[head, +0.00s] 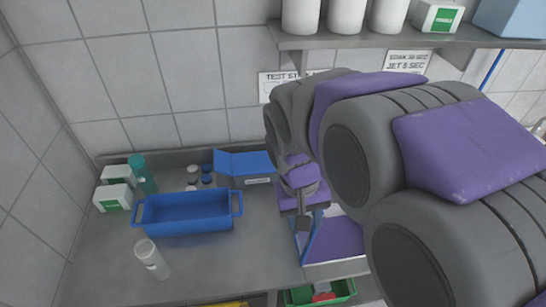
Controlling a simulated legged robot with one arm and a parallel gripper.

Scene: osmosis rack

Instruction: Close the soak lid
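My gripper (304,222) hangs down near the middle of the picture, with my purple and grey arm filling the right side. Its fingers are small and dark, and I cannot tell whether they are open or shut. Just below and right of it is a low bin with a blue edge (311,243), a purple surface (338,240) and a pale front. My arm hides much of this bin. I cannot tell which part is the soak lid or how it stands. A grey box with a raised blue flap (238,163) stands left of the gripper.
An empty-looking blue tray (187,226) with handles sits on the grey counter. A shelf (400,40) with white containers is overhead. A green crate (298,297) is below.

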